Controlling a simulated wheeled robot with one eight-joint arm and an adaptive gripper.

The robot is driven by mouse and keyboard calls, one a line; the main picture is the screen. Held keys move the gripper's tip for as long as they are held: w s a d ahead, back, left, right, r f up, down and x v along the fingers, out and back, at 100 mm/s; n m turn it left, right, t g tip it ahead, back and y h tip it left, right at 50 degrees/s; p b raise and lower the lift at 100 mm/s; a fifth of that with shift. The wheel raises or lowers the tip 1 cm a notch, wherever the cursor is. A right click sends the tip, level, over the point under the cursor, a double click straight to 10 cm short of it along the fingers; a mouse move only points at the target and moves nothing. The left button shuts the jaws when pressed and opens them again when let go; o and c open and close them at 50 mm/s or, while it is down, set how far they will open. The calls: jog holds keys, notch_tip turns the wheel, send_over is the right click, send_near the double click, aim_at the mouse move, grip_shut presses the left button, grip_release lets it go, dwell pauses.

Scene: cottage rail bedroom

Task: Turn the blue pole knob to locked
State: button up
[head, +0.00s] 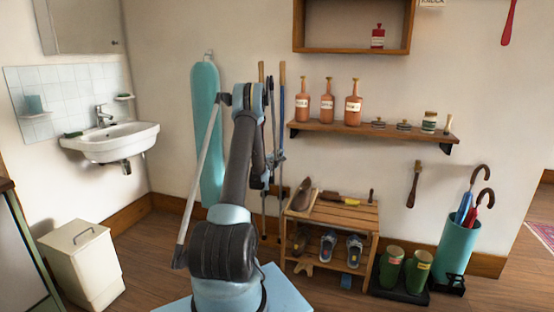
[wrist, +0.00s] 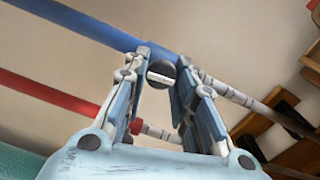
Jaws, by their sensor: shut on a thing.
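The blue pole (wrist: 90,22) runs slantwise across the wrist view, with a thinner grey, banded section to the lower right. Its dark round knob (wrist: 161,72) carries a pale bar lying roughly along the pole. My gripper (wrist: 161,68) has its two fingers on either side of this knob, shut on it. In the head view the blue pole (head: 282,105) stands upright against the wall, and my gripper (head: 274,160) is at its middle, partly hidden by my arm. No locked mark is readable.
A red pole (wrist: 60,92) with a red knob (wrist: 136,126) runs close beside the blue one. A turquoise ironing board (head: 206,130) stands left of the poles. A wooden shoe rack (head: 335,212) and a wall shelf (head: 370,133) are to the right.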

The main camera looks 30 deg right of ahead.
jog(key=shift+m, duration=0.7)
jog(key=o, duration=1.1)
jog(key=v, duration=1.2)
